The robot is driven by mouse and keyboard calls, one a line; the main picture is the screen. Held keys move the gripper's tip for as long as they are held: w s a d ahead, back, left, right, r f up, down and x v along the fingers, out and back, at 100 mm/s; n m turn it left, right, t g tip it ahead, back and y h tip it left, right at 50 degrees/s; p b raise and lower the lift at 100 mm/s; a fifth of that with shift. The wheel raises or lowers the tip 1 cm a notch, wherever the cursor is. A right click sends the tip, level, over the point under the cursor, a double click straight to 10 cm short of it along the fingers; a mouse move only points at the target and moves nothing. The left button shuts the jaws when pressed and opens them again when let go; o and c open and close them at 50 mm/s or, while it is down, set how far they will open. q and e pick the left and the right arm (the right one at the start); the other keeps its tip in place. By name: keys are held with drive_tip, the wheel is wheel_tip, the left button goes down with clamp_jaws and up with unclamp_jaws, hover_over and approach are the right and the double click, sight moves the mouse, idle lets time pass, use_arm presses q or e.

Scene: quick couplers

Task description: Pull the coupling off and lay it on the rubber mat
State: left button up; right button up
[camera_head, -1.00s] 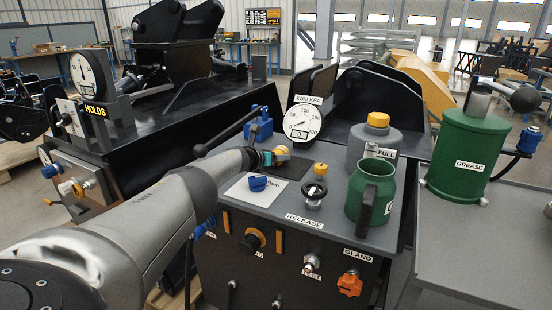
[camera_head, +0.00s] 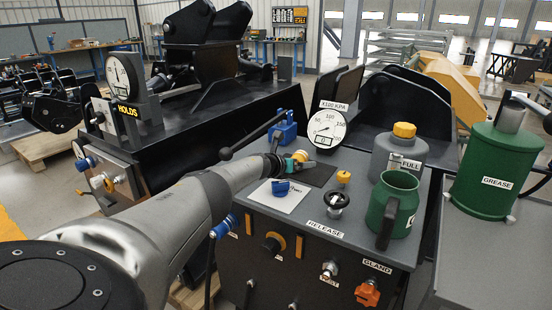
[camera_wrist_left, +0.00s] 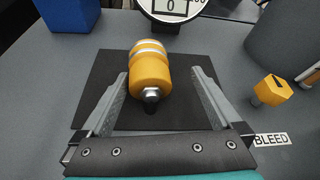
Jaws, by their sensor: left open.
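The coupling is a yellow-orange cylinder with silver bands and a dark-tipped metal nose. It rests on the black rubber mat (camera_wrist_left: 103,70) in the left wrist view (camera_wrist_left: 151,72), and appears to lie with its nose toward my gripper. In the head view the coupling (camera_head: 300,156) shows at the end of my left arm, with the mat (camera_head: 320,175) beside and under it. My left gripper (camera_wrist_left: 158,73) is open, with one finger on each side of the coupling and gaps visible between. It is small and partly hidden in the head view (camera_head: 284,161). My right gripper is not in view.
A blue block (camera_head: 283,131) and a dial gauge (camera_head: 327,129) stand behind the mat. A yellow BLEED knob (camera_wrist_left: 271,89) is to its right. A green mug (camera_head: 397,198) and a grey bottle (camera_head: 402,150) stand farther right.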

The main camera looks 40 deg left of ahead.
use_arm(q)
drive_tip(key=p+v, duration=0.2)
drive_tip(key=shift+w+r+p, duration=0.1)
drive_tip(key=shift+r+p, duration=0.05)
drive_tip(key=shift+p, duration=0.2)
drive_tip(key=shift+s+r+p, duration=0.25)
drive_tip(key=shift+s+p, duration=0.4)
drive_tip(key=shift+p, duration=0.1)
drive_tip(key=shift+s+d+r+p, duration=0.1)
drive_tip(key=shift+s+r+p, duration=0.1)
drive_tip(key=shift+s+p, duration=0.25)
drive_tip(key=shift+p+v, duration=0.75)
drive_tip(key=shift+v, duration=0.35)
drive_tip(key=p+v, duration=0.1)
drive_tip(key=v, duration=0.4)
drive_tip(key=shift+s+p, duration=0.1)
drive_tip(key=shift+p, duration=0.25)
drive_tip(key=shift+v, duration=1.2)
